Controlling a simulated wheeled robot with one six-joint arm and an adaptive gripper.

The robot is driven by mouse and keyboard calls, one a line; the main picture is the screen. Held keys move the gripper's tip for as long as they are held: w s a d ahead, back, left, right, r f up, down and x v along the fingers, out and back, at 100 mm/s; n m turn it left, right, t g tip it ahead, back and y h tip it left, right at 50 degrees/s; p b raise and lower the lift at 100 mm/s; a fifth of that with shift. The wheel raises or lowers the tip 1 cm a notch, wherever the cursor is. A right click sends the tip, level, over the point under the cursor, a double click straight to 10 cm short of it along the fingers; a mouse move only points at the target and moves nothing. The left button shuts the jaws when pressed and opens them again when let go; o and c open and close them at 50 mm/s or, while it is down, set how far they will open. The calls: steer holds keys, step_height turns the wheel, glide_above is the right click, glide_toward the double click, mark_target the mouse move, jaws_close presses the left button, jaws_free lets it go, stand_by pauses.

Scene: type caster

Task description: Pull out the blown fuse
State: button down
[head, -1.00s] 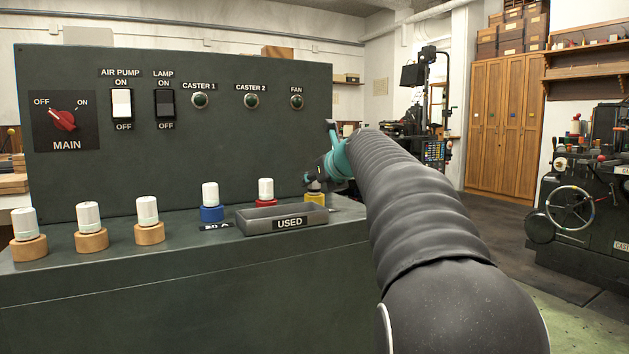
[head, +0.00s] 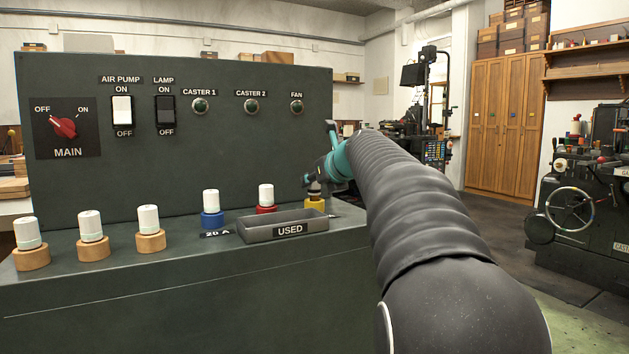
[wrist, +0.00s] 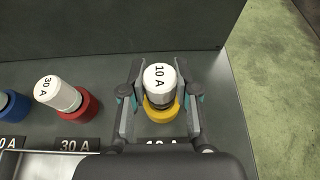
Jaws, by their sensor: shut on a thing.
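My gripper (wrist: 161,92) is shut on the white-capped fuse marked 10 A (wrist: 158,76), one finger on each side of it. The fuse is upright, over or in the yellow holder (wrist: 160,112); I cannot tell how far it sits in it. In the head view my gripper (head: 316,183) is above the yellow holder (head: 314,204) at the right end of the console ledge, and it hides most of the fuse. A grey tray labelled USED (head: 289,230) stands empty in front of the holders.
A white 30 A fuse (wrist: 58,92) stands in a red holder (wrist: 84,106), left of my gripper. A blue holder (head: 212,219) and several wooden holders (head: 150,241) with white caps stand further left. The upright switch panel (head: 200,150) rises behind. Floor lies to the right.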

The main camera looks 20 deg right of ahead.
steer(key=shift+r, duration=0.1)
steer(key=shift+r+p, duration=2.3)
steer(key=shift+p, duration=0.45)
steer(key=shift+d, duration=0.1)
